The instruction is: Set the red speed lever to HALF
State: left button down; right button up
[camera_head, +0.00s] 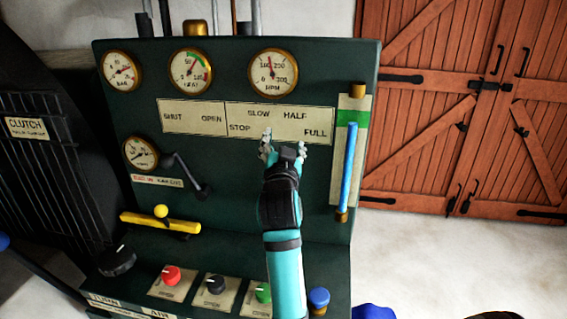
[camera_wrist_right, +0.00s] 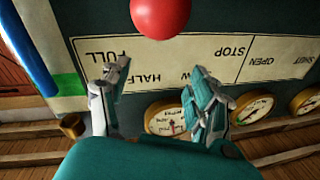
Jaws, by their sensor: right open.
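The label strip with SLOW, HALF, STOP and FULL (camera_head: 280,118) is on the green panel; in the wrist view it appears upside down (camera_wrist_right: 213,50). A red ball knob (camera_wrist_right: 160,18), probably the speed lever's, shows at the top of the right wrist view, cut off by the frame edge. Its shaft is not visible, and in the head view my right arm seems to hide it. My right gripper (camera_head: 284,147) is in front of the panel just below the strip. Its fingers (camera_wrist_right: 155,90) are spread and empty, with the red ball beyond them, apart. My left gripper is not in view.
A sight tube with a blue column (camera_head: 349,165) stands right of my arm. A dark lever (camera_head: 186,172) and yellow bar (camera_head: 150,223) are at left. Red (camera_head: 171,275), black (camera_head: 215,283) and green (camera_head: 263,292) knobs sit on the lower ledge. Gauges (camera_head: 272,72) line the top.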

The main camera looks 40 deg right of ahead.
jog(key=shift+r, duration=1.9)
